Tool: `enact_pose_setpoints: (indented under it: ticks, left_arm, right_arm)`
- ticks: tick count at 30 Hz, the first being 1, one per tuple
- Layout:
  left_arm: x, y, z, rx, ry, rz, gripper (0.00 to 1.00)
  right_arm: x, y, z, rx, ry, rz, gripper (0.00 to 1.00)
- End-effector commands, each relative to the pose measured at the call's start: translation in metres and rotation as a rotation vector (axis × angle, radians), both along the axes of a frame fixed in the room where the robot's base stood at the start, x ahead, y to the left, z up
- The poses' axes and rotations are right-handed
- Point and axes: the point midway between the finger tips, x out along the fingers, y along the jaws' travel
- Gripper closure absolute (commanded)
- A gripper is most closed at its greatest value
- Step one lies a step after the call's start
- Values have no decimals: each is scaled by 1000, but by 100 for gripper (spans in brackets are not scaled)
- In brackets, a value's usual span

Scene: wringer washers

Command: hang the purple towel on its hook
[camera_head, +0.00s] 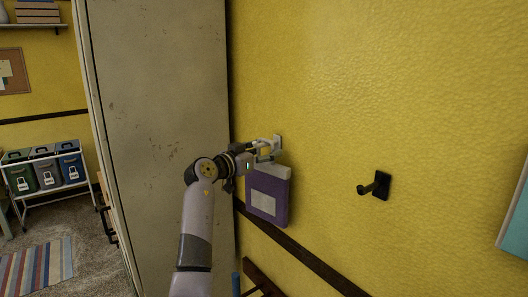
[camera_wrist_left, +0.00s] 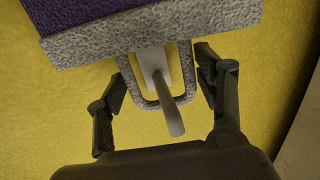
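The purple towel (camera_head: 268,196) hangs against the yellow wall in the head view, with a pale top band and a pale patch on its front. In the left wrist view its purple cloth (camera_wrist_left: 85,12) and grey band are at the top. Its grey loop (camera_wrist_left: 152,101) appears to be around the white hook (camera_wrist_left: 174,118), whose peg points toward the camera. The hook's plate (camera_head: 278,142) shows in the head view. My left gripper (camera_head: 266,152) is at the loop; in the wrist view its fingers (camera_wrist_left: 162,75) are apart on either side, with gaps to the loop.
A black hook (camera_head: 375,186) is on the wall to the right, empty. A tall, worn pale cabinet (camera_head: 160,110) stands close on the left of my arm. A dark rail (camera_head: 310,258) runs along the wall below the towel. A teal-edged panel (camera_head: 515,225) is at the far right.

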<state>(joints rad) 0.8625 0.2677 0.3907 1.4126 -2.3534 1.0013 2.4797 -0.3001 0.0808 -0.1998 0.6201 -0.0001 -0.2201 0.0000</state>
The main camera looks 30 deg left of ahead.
Motion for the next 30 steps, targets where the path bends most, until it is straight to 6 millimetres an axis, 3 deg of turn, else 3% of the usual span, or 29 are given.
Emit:
enact_pose_setpoints:
  ticks: [6, 17, 23, 30]
  left_arm:
    - [0, 0, 0, 0, 0, 0, 21]
    - [-3, 1, -1, -1, 1, 0, 21]
    - [-29, 6, -1, 2, 1, 2, 21]
    - [-79, 16, 0, 2, 0, 2, 21]
  right_arm:
    - [0, 0, 0, 0, 0, 0, 60]
    - [0, 0, 0, 0, 0, 1, 60]
    - [0, 0, 0, 0, 0, 0, 60]
    - [0, 1, 0, 1, 0, 0, 60]
